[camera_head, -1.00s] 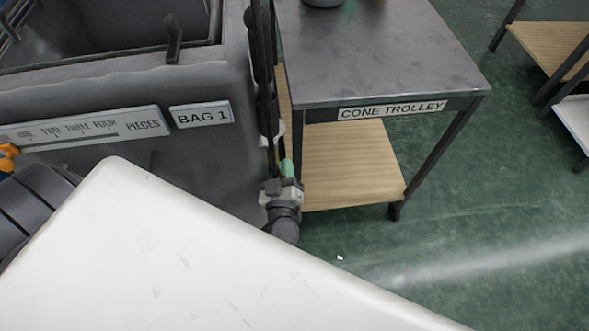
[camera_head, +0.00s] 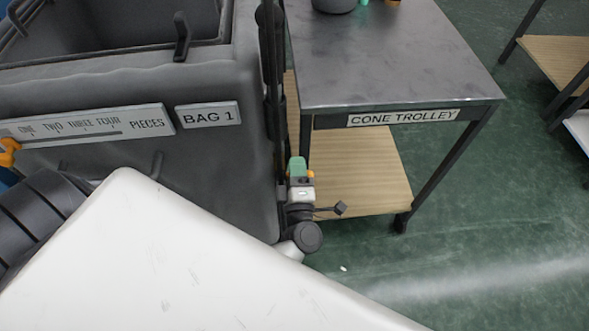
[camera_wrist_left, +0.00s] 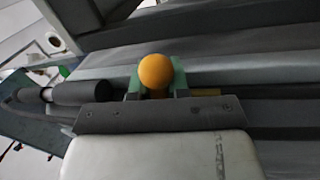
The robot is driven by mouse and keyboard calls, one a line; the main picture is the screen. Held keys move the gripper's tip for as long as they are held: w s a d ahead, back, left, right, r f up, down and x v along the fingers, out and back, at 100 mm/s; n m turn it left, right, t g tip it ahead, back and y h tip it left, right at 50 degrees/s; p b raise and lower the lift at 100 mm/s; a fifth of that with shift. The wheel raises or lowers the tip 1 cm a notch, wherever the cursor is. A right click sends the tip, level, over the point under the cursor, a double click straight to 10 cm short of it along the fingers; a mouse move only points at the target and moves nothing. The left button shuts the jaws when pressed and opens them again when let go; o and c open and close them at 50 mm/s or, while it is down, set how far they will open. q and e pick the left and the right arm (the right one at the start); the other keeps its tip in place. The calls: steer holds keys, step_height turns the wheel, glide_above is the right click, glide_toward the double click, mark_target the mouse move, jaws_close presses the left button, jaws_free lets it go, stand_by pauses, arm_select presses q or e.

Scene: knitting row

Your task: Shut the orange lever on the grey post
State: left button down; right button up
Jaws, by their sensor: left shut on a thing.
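My left gripper (camera_head: 299,172) is low beside the corner of the grey bag, in front of the cone trolley's left side. Its green fingertips are shut on the round orange knob of the lever (camera_wrist_left: 155,72), which sits between them in the left wrist view. In the head view only a small bit of orange (camera_head: 311,173) shows beside the fingertips. A dark grey upright post (camera_head: 271,75) runs down behind the gripper. The lever's arm and its joint to the post are hidden, so its angle cannot be told. My right gripper is not in view.
The grey bag (camera_head: 225,165) labelled BAG 1 stands left of the gripper. The cone trolley (camera_head: 390,60) with a wooden lower shelf (camera_head: 365,170) is close on the right. Another orange part (camera_head: 8,152) shows at the left edge. Green floor is open at lower right.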

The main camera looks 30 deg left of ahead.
arm_select(q)
steer(key=shift+d+r+n, duration=0.1)
steer(key=shift+d+n, duration=0.2)
steer(key=shift+n, duration=0.8)
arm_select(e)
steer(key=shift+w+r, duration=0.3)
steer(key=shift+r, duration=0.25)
arm_select(q)
steer(key=shift+r, duration=0.1)
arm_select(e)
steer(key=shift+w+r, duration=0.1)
arm_select(q)
steer(key=c, duration=1.4)
jaws_free()
steer(key=shift+w+d, duration=0.1)
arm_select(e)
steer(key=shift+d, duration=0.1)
arm_select(q)
steer(key=shift+r, duration=0.1)
